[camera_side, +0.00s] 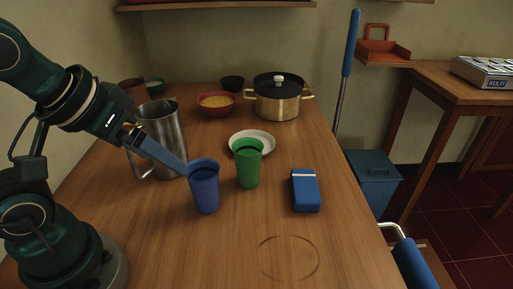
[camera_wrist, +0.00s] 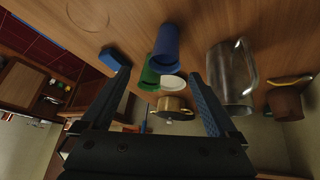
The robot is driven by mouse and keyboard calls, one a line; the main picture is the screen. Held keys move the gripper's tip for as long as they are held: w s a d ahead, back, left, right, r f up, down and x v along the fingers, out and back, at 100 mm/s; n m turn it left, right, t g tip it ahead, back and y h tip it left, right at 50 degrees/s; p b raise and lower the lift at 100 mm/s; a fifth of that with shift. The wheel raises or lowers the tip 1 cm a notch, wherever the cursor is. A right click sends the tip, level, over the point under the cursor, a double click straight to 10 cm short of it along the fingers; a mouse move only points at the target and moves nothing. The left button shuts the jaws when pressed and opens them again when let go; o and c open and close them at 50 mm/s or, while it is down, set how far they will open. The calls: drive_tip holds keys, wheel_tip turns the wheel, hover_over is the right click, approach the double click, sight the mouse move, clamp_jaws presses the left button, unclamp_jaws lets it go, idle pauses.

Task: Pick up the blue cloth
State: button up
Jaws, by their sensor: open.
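A blue, folded-looking block with a white band at its far edge (camera_side: 306,193) lies on the right part of the table; it is the only thing that could be the blue cloth. It also shows in the wrist view (camera_wrist: 113,57), partly beside the left finger. My gripper (camera_side: 184,167) is left of it, well apart, its fingertips near the rim of the blue cup (camera_side: 205,190). The wrist view shows my gripper (camera_wrist: 160,77) open and empty, with two blue fingers spread.
A green cup (camera_side: 248,167) stands between the blue cup and the block. A metal pitcher (camera_side: 165,120) is close behind my gripper. A white plate (camera_side: 262,137), a red bowl (camera_side: 207,109) and a brass pot (camera_side: 278,107) stand farther back. The table front is clear.

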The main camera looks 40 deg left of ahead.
drive_tip(key=w+r+n+t+y, duration=0.1)
drive_tip(key=w+r+n, duration=0.3)
drive_tip(key=w, duration=0.4)
drive_tip(key=n, duration=0.1)
hover_over(304, 185)
drive_tip(key=s+a, duration=0.1)
drive_tip(key=s, duration=0.1)
wheel_tip(304, 185, down, 12)
drive_tip(key=shift+w+a+r, duration=0.15)
drive_tip(key=shift+r, duration=0.1)
drive_tip(key=shift+m+g, duration=0.5)
drive_tip(key=shift+g, duration=0.1)
drive_tip(key=f, duration=0.1)
drive_tip(key=d+f, duration=0.1)
drive_tip(key=f, duration=0.1)
drive_tip(key=s+d+f, duration=0.1)
drive_tip(key=shift+f, duration=0.6)
drive_tip(key=shift+x, duration=2.25)
